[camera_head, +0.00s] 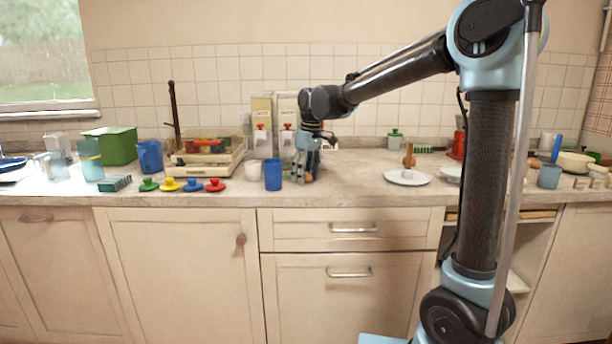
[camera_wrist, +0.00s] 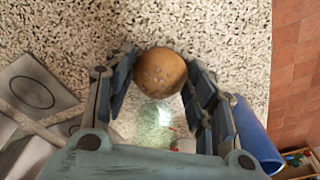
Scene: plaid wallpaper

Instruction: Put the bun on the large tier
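The bun is a round brown ball (camera_wrist: 160,72) on the speckled worktop, at the top middle of the wrist view. In the head view it is a small brown spot (camera_head: 308,177) below my gripper (camera_head: 306,163). In the wrist view my gripper (camera_wrist: 160,60) points down with one finger on each side of the bun. The fingers are apart, with a small gap to the bun on both sides. A white round plate with a brown upright handle (camera_head: 407,178) stands to the right in the head view; it looks like the large tier.
A blue cup (camera_head: 273,174) stands close left of my gripper and also shows in the wrist view (camera_wrist: 256,138). A white cup (camera_head: 252,171) is beside it. Two tall dispensers (camera_head: 262,125) stand behind. The worktop between my gripper and the white plate is clear.

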